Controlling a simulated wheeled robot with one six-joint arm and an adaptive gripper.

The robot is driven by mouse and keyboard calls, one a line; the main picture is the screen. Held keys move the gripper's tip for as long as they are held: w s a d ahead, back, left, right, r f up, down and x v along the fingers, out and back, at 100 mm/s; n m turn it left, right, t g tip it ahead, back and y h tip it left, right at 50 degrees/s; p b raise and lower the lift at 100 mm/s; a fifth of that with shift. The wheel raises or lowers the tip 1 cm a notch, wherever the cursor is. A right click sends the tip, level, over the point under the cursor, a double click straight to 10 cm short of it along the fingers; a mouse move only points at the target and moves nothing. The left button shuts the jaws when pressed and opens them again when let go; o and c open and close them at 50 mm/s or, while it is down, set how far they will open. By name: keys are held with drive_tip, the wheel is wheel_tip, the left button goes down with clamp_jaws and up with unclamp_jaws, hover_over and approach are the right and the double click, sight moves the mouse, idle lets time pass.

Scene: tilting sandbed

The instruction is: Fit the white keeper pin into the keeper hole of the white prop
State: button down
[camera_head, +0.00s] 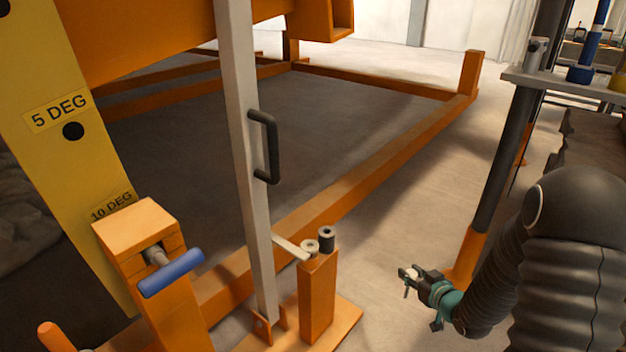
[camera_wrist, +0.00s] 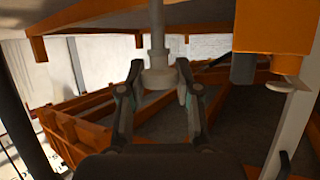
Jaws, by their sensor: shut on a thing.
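The white prop (camera_head: 245,160) is a long, slightly leaning bar with a black handle (camera_head: 271,147); its foot sits in an orange bracket. A pale flat tab (camera_head: 291,248) runs from the prop to a light ring (camera_head: 311,247) on a short orange post. The prop also shows at the right of the wrist view (camera_wrist: 290,130). My gripper (camera_head: 410,275) is right of the post, apart from it. In the wrist view its fingers (camera_wrist: 158,88) are shut on the white keeper pin (camera_wrist: 157,50), on its wider end. The keeper hole itself is not clear.
A dark ring (camera_head: 327,234) stands beside the light ring on the orange post (camera_head: 318,295). A blue-handled pin (camera_head: 171,273) is in an orange block at the left. An orange frame rail (camera_head: 350,185) runs behind the post. Floor between post and gripper is clear.

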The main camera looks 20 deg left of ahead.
drive_tip(key=s+a+r+n+g+y+p, duration=0.1)
drive_tip(key=a+r+p, duration=0.4)
drive_tip(key=a+r, duration=1.8)
drive_tip(key=s+a+n+y, duration=0.1)
drive_tip(key=s+a, duration=0.1)
drive_tip(key=a, duration=0.2)
drive_tip(key=shift+a+r+g+p, duration=0.2)
drive_tip(key=shift+r+g+p, duration=0.05)
drive_tip(key=shift+g+p, duration=0.15)
drive_tip(key=shift+s+f+b, duration=0.1)
drive_tip(key=shift+f+b, duration=2.4)
drive_tip(key=shift+f, duration=0.4)
wheel_tip(320, 180, down, 8)
drive_tip(key=b, duration=0.6)
drive_tip(key=shift+b, duration=0.4)
drive_tip(key=c, duration=0.7)
unclamp_jaws()
